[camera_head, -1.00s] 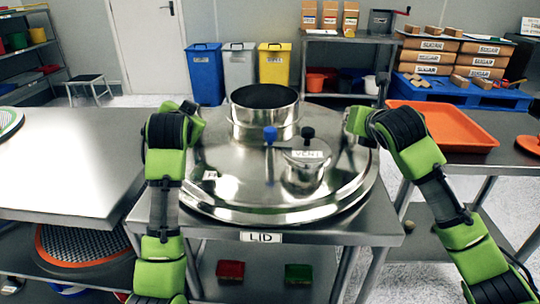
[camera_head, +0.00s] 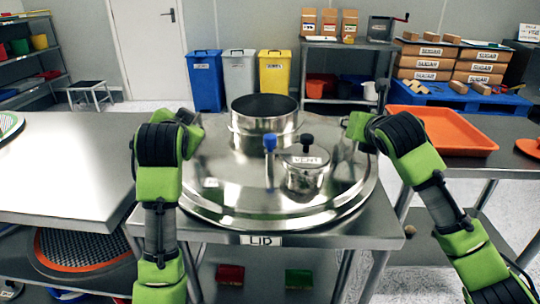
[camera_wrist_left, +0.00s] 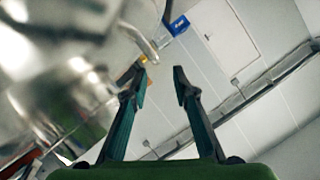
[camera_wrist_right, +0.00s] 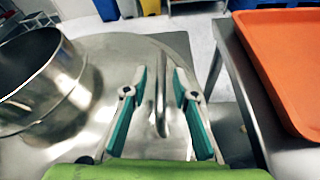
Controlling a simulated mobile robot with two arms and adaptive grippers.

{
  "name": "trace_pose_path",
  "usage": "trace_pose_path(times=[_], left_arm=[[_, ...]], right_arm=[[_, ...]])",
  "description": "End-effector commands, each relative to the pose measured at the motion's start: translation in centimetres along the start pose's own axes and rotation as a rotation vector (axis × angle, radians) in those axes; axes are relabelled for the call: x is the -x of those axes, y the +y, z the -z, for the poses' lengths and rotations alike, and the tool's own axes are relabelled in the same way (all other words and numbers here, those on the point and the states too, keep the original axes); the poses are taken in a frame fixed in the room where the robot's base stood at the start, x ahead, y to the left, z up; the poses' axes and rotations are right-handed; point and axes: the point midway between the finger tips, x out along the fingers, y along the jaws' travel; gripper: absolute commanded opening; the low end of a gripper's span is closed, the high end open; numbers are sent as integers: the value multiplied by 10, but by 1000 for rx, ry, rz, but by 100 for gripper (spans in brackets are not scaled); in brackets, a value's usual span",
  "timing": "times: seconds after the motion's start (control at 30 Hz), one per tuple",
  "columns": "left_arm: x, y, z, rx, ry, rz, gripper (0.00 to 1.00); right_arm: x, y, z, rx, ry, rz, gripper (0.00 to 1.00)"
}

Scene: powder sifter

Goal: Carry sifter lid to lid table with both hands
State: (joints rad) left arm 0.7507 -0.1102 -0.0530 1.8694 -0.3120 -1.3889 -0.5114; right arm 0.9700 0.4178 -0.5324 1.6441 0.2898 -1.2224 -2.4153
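The sifter lid (camera_head: 215,185) is a wide, round, shiny metal disc with a tall open collar, a blue-topped post and a small pot marked VENT. It lies on the metal table labelled LID (camera_head: 372,236). My left gripper (camera_head: 196,122) is at the lid's left side; in the left wrist view its fingers (camera_wrist_left: 160,72) are apart with only wall between them, and blurred metal is at left. My right gripper (camera_head: 350,122) is at the lid's right side. In the right wrist view its open fingers (camera_wrist_right: 159,75) stand either side of an upright lid handle (camera_wrist_right: 160,105), with gaps visible.
A table with an orange tray (camera_head: 445,130) stands at right. Blue, grey and yellow bins (camera_head: 274,80) stand behind. Red and green blocks (camera_head: 299,278) lie on the shelf below the lid.

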Motion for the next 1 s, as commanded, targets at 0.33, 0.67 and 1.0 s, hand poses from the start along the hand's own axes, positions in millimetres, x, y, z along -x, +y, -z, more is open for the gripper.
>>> trace_pose_path(times=[0.33, 0.67, 1.0], left_arm=[[56, 0, 0, 1, 1, 0, 26], [63, 0, 0, 0, -1, -1, 26], [62, 0, 0, 1, 0, -1, 26]], right_arm=[[0, 0, 0, 0, 0, 0, 26], [28, -1, -1, 2, -3, 0, 26], [95, -1, 0, 3, -3, 1, 26]])
